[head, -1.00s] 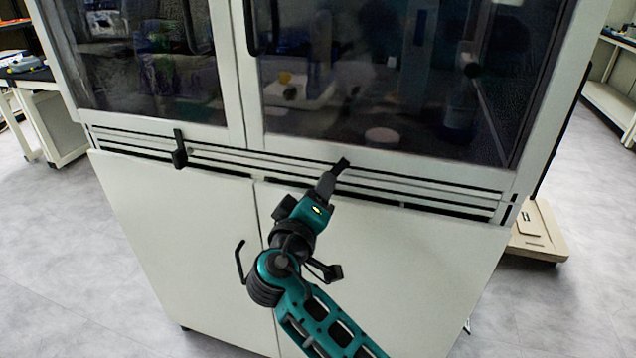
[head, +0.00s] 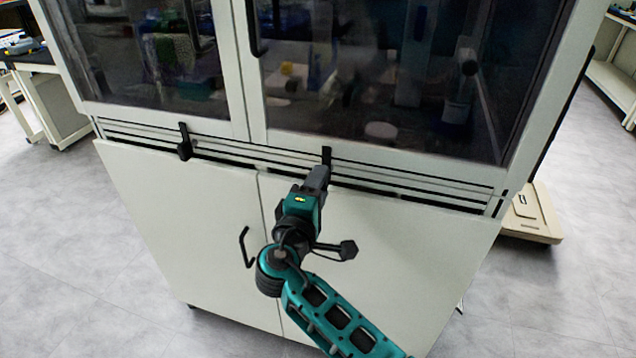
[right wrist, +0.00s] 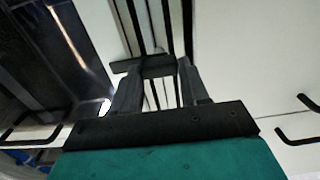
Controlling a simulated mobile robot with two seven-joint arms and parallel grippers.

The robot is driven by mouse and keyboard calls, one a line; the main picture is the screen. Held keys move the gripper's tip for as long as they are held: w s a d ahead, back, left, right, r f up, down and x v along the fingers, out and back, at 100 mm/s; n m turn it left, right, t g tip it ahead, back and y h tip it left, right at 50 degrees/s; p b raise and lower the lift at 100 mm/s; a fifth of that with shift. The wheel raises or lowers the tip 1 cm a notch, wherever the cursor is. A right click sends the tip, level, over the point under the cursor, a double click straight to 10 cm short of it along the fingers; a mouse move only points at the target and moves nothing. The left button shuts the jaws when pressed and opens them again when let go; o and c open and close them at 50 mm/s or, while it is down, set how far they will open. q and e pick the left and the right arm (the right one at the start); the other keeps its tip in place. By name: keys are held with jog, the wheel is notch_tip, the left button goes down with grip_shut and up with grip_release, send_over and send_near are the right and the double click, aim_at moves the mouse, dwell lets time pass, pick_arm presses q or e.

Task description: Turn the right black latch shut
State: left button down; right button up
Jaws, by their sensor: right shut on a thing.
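The right black latch (head: 326,155) sits on the frame below the right glass door and now stands about upright in the head view. My right gripper (head: 321,172) is at its lower part and is shut on it. In the right wrist view the latch (right wrist: 143,66) lies across between the two fingers of the gripper (right wrist: 156,72). The gripper hides the lower end of the latch in the head view. The left black latch (head: 184,142) stands upright on the same frame. My left gripper is not in view.
The cabinet has glass doors (head: 380,80) above and white lower doors (head: 400,260) with a black handle (head: 245,247) close to my right arm. Black door handles (head: 253,30) stick out above. Open grey floor (head: 70,250) lies to the left.

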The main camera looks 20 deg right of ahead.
jog(key=shift+r, duration=0.1)
dwell(0.3)
jog(key=o, duration=1.1)
jog(key=shift+c, duration=0.2)
